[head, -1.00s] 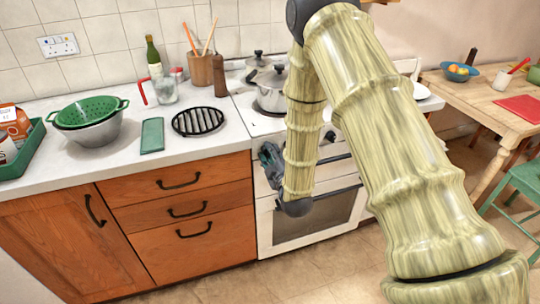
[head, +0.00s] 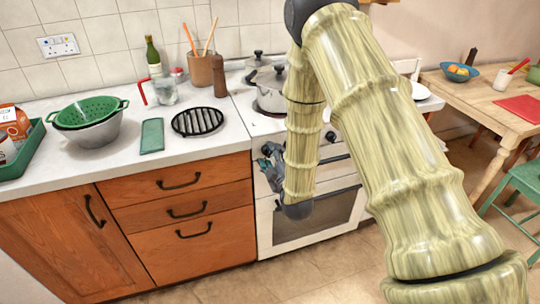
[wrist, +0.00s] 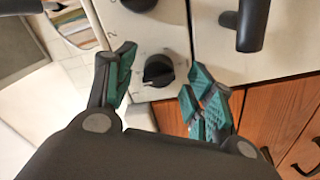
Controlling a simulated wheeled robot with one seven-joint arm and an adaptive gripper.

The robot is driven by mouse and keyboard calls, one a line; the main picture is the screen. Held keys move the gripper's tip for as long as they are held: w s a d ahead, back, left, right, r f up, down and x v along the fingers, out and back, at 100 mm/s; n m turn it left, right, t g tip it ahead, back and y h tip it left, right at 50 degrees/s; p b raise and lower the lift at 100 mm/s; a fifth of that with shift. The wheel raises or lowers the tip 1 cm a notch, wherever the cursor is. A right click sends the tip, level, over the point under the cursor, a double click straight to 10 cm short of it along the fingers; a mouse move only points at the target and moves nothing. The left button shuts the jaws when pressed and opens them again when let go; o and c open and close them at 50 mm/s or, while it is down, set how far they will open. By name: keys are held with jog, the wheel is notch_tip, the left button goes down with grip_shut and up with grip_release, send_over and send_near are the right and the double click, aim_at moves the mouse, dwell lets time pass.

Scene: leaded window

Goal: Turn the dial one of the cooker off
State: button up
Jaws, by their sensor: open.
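In the wrist view a round black dial (wrist: 158,70) sits on the cooker's pale front panel (wrist: 150,40). A small mark is printed beside it, too small to read surely. Its pointer angle is hard to tell. My gripper (wrist: 160,80) is open, with one green-padded finger on either side of the dial, apart from it in the picture. A second dark dial (wrist: 138,3) shows at the top edge. In the head view the cooker (head: 295,235) is partly hidden by my arm, and my gripper (head: 268,165) is at its front left.
A dark handle (wrist: 250,22) sticks out near the dials in the wrist view. Wooden drawers (head: 185,210) adjoin the cooker on the left. A steel pot (head: 271,98) stands on the hob. The floor in front is clear.

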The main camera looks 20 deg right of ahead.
jog(key=s, duration=1.1)
jog(key=shift+d, duration=0.2)
